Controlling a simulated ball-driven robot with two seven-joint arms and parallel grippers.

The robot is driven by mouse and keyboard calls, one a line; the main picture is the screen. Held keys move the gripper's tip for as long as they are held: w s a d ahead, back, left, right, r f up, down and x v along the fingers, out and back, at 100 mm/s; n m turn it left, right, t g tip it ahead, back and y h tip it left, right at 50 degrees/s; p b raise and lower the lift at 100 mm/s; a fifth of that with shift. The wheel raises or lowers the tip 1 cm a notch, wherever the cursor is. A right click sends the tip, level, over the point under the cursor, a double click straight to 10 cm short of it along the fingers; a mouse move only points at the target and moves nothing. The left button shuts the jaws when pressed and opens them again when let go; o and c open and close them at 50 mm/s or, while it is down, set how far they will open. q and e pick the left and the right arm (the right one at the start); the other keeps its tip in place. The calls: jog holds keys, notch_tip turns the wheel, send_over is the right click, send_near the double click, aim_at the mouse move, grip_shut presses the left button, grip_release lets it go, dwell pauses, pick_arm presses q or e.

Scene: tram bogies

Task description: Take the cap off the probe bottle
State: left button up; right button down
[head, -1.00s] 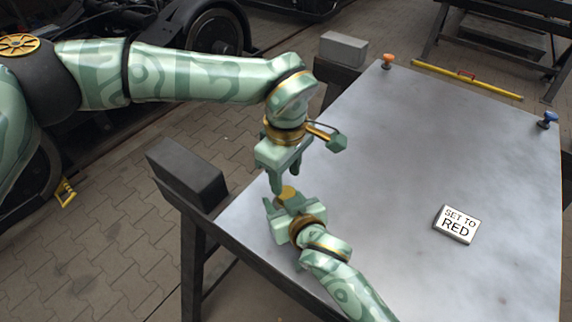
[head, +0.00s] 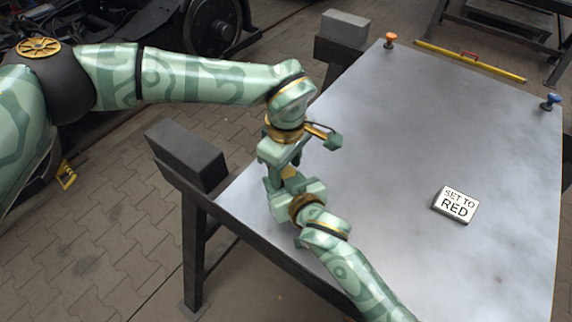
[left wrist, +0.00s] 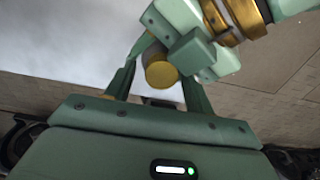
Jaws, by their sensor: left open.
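The probe bottle's round gold cap (left wrist: 159,74) shows end-on in the left wrist view, between my left gripper's (left wrist: 160,88) two spread fingers. In the head view, a small yellow part of the bottle (head: 289,172) shows between the two grippers. My left gripper (head: 283,166) is open, pointing down around the cap. My right gripper (head: 286,186) is just below it, its jaws on the bottle, above the metal table's left edge. It also shows behind the cap in the left wrist view (left wrist: 190,52). The jaws hide most of the bottle's body.
The grey metal table (head: 400,150) is mostly clear. A "SET TO RED" block (head: 456,204) lies at the right. An orange knob (head: 390,40), a blue knob (head: 550,102) and a yellow level (head: 470,62) are along the far side.

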pick_arm(q)
jog(key=shift+s+r, duration=0.1)
jog(key=shift+r, duration=2.2)
pick_arm(e)
jog(key=c, duration=0.5)
grip_release()
